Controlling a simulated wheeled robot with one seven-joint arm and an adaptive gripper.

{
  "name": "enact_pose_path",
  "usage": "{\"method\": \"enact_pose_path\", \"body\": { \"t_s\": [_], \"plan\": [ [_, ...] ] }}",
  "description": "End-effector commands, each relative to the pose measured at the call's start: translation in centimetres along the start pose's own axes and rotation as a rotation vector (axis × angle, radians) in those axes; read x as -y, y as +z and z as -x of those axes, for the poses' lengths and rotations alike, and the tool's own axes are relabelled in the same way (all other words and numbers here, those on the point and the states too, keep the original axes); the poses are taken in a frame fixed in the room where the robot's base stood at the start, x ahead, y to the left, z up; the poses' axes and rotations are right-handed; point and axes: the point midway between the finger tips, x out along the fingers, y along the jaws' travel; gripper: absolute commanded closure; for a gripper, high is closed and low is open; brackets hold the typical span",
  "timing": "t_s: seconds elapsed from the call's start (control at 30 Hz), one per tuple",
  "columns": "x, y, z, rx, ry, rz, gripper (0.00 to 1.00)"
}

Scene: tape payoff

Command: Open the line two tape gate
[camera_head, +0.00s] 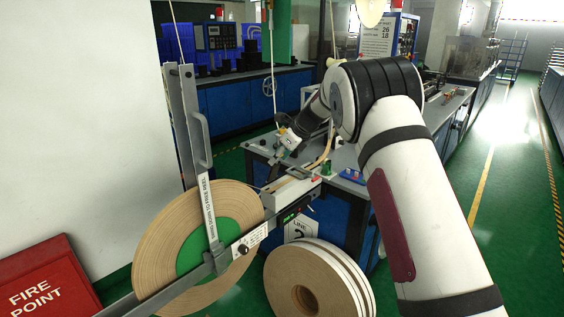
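My gripper (284,150) is small and dark at the end of my arm, above the near left corner of the blue workbench (333,212). Its fingertips are too small to tell open from shut. A long grey guide unit (291,190) with a red tip lies just below it at the bench's edge. I cannot tell whether this is the tape gate, or whether my gripper touches it. A "LINE 2" sign (301,228) hangs on the bench front, partly hidden. A large tape reel (157,246) with a green centre stands at left, crossed by a grey bar with a handle (199,139).
A second tape reel (292,268) stands on the floor before the bench. A red fire point box (46,279) is at the lower left. A blue parts tray (353,176) lies on the bench. The green aisle at right is clear.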

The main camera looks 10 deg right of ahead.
Motion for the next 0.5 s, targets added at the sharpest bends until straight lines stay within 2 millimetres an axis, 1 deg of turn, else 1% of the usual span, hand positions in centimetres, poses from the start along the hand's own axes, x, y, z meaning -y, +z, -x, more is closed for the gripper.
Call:
{"method": "enact_pose_path", "body": {
  "t_s": [0.03,0.2,0.5],
  "plan": [
    [0.4,0.7,-0.1,0.01,-0.009,0.0,1.0],
    [0.6,1.8,-0.5,0.012,-0.01,-0.001,1.0],
    [0.8,2.7,-0.9,0.012,-0.011,-0.003,1.0]
  ]
}}
